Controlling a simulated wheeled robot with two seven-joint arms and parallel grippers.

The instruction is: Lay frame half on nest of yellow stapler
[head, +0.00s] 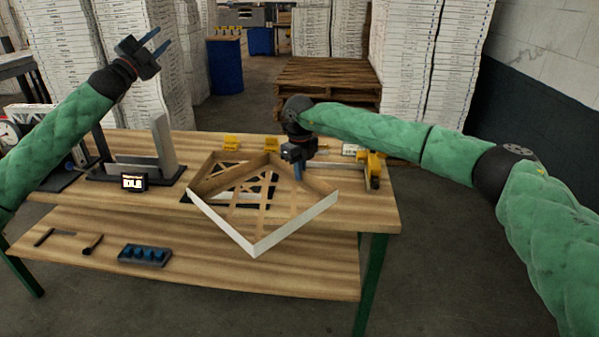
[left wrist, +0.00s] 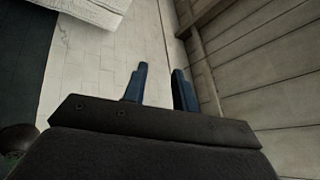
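The frame half (head: 295,226) is a shallow square cardboard frame with a white outer side and lattice strips across it. It hangs tilted, one corner toward me, above the bench. My right gripper (head: 298,172) is at its far right edge and appears shut on that wall; the fingertips are partly hidden. The yellow stapler (head: 375,168) stands at the bench's right end. A dark flat nest (head: 188,200) lies under the frame half and is mostly hidden by it. My left gripper (head: 157,43) is raised at the upper left, open and empty; its parted blue fingers show in the left wrist view (left wrist: 159,88).
The wooden bench (head: 380,212) has a lower front shelf (head: 210,270) with hand tools and a blue-pegged block (head: 145,255). A grey upright fixture (head: 160,150) and small display (head: 134,182) stand left. Yellow pieces (head: 231,143) lie at the back. Stacked boxes and a pallet (head: 325,82) stand behind.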

